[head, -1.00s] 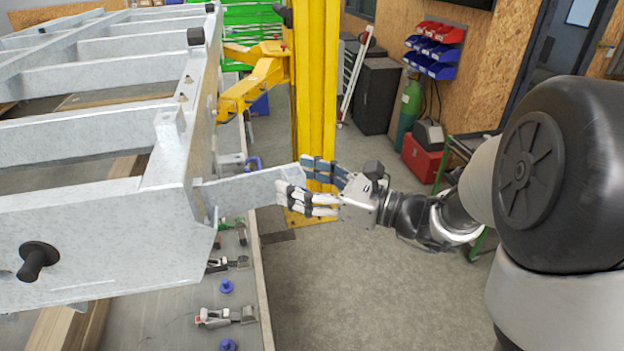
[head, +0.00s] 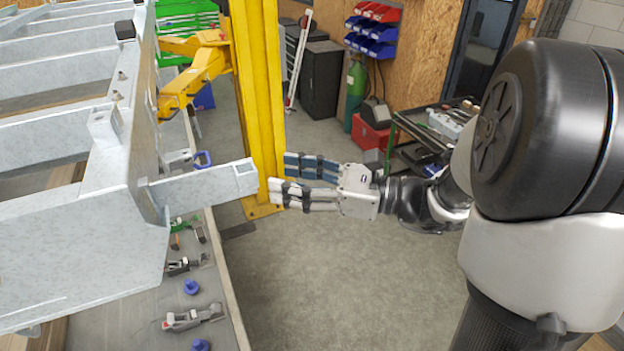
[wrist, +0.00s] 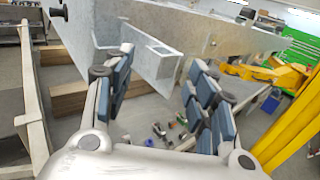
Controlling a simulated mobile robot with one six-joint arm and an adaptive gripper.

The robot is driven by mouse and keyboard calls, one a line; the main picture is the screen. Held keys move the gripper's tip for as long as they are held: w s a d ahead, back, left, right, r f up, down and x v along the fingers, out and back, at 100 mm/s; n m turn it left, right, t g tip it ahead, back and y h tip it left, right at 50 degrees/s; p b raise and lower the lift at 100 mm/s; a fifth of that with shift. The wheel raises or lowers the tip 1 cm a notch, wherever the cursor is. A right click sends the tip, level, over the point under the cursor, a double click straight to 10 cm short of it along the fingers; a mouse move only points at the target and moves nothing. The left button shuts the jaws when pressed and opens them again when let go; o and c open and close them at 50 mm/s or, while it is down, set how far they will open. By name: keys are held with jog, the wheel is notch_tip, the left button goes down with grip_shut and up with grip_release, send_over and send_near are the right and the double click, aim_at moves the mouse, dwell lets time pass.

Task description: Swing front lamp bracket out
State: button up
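The front lamp bracket (head: 205,187) is a grey galvanized arm with a squared, open end. It sticks out to the right from the corner of the trailer frame (head: 80,240) in the head view. My gripper (head: 277,177) is open and empty, just to the right of the bracket's free end, with a small gap between them. In the wrist view the bracket (wrist: 150,55) shows ahead, beyond and between the spread fingers of my gripper (wrist: 160,60). The joint where the bracket meets the frame is partly visible.
A yellow post (head: 258,100) stands close behind my fingers. A workbench (head: 215,285) with clamps and blue knobs lies under the frame. A red toolbox (head: 371,135) and a tool cart (head: 425,145) stand at the back right. Floor in the middle is clear.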

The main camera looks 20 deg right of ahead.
jog(key=shift+v, duration=2.05)
jog(key=shift+w, duration=0.1)
